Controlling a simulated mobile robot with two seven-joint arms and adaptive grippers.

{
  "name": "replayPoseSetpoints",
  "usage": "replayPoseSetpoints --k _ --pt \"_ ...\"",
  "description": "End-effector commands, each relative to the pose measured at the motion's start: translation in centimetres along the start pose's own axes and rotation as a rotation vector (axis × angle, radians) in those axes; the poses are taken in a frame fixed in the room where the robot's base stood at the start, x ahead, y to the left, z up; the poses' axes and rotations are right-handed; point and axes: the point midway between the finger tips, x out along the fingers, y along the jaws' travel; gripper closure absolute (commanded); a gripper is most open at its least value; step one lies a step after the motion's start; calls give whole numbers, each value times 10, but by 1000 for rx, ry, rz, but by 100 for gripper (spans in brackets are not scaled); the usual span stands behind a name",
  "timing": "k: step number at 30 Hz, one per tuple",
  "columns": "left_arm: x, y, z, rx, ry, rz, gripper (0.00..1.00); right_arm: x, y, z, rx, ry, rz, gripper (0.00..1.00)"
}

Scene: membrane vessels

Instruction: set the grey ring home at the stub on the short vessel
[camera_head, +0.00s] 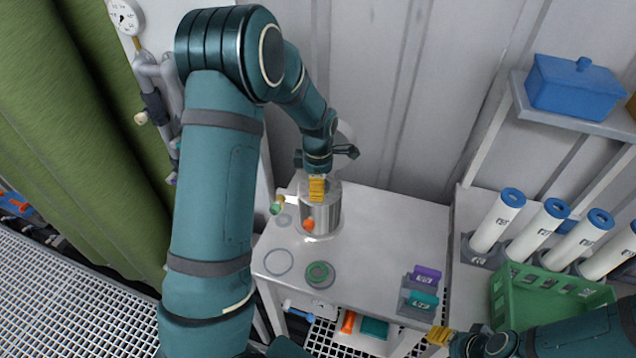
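The short vessel (322,216) is a shiny metal cylinder standing upright at the back left of the white table. A pale side fitting with a green end (276,208) and an orange part (308,224) show at its left and front. A small grey ring (284,220) appears to lie flat on the table left of the vessel. My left gripper (316,190) points down at the vessel's top, its yellow fingertips close together; whether they hold anything cannot be told. They hide part of the vessel's top. My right gripper (439,336) is at the table's front right corner, away from the vessel.
A green ring (320,274) and a pale round outline (279,262) are at the table's front left. Purple (428,273) and teal (423,298) blocks sit in a holder at front right. White blue-capped cylinders (498,220) and a green crate (545,315) stand further right. The table's middle is clear.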

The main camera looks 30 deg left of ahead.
Motion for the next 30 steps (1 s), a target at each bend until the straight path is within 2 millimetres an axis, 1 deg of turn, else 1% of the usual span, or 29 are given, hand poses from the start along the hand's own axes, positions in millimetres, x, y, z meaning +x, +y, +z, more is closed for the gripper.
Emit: replayPoseSetpoints --k 1,2,10,14,17,24,30 --pt "0 0 0 0 0 -1 14 0 0 0 0 0 0 53" --pt "0 0 0 0 0 -1 10 0 0 0 0 0 0 53" --pt "0 0 0 0 0 -1 10 0 0 0 0 0 0 53" --pt "-6 0 0 0 0 1 10 0 0 0 0 0 0 53" --pt "-19 1 0 0 -1 4 10 0 0 0 0 0 0 53" --pt "-68 1 1 1 -2 4 10 0 0 0 0 0 0 53" --pt "-102 0 1 0 -2 2 10 0 0 0 0 0 0 53"
